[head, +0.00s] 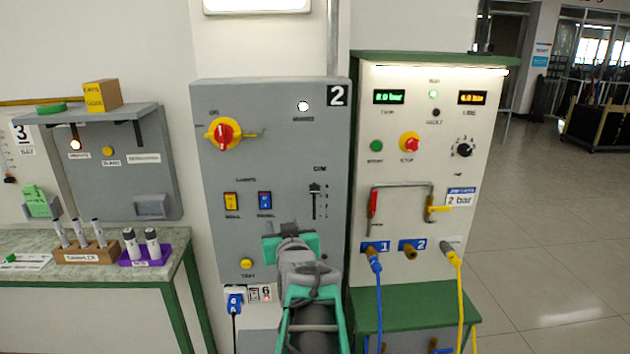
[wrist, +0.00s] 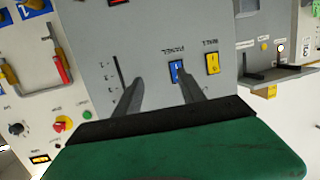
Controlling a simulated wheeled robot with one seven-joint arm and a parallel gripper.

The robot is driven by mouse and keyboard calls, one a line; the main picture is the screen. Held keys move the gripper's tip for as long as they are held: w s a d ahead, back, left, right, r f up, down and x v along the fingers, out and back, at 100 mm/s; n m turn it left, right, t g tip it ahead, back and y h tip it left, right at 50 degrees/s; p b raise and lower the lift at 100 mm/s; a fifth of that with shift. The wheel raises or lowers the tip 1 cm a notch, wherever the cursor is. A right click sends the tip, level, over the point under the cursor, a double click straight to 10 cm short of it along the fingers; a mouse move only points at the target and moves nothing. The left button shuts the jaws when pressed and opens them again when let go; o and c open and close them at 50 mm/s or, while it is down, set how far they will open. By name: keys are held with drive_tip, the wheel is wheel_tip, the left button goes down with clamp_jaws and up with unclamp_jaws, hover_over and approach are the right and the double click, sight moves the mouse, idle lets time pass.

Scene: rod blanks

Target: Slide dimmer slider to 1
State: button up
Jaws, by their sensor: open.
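The dimmer slider (head: 315,188) is a dark knob on a vertical slot in the grey panel marked 2, under a small label that looks like DIM. The knob sits near the top of the slot; the scale marks beside it are too small to read surely. In the wrist view, which is upside down, the slot (wrist: 116,70) shows left of my gripper (wrist: 159,77), and the knob is not clear there. My gripper's two dark fingers are apart with nothing between them, in front of the panel. In the head view my gripper (head: 290,244) is below the slider.
Left of the slider are a yellow rocker switch (head: 231,201) and a blue one (head: 265,200). A red-and-yellow rotary knob (head: 224,134) is higher up. A white panel (head: 390,220) with hoses stands at right. A bench (head: 100,270) with rod holders is at left.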

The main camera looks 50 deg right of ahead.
sight(315, 190)
drive_tip(key=s+d+r+m+h, duration=0.2)
drive_tip(key=s+d+r+h, duration=0.1)
drive_tip(key=s+d+r, duration=0.25)
drive_tip(key=p+x, duration=0.1)
drive_tip(key=x, duration=0.1)
drive_tip(key=p+x, duration=0.1)
drive_tip(key=x, duration=0.1)
drive_tip(key=p+x, duration=0.1)
drive_tip(key=x, duration=0.2)
drive_tip(key=shift+d+f, duration=0.15)
drive_tip(key=shift+f, duration=0.15)
drive_tip(key=shift+w+d+f, duration=0.1)
drive_tip(key=shift+w+d, duration=0.25)
drive_tip(key=shift+d, duration=0.1)
drive_tip(key=shift+c, duration=0.4)
clamp_jaws()
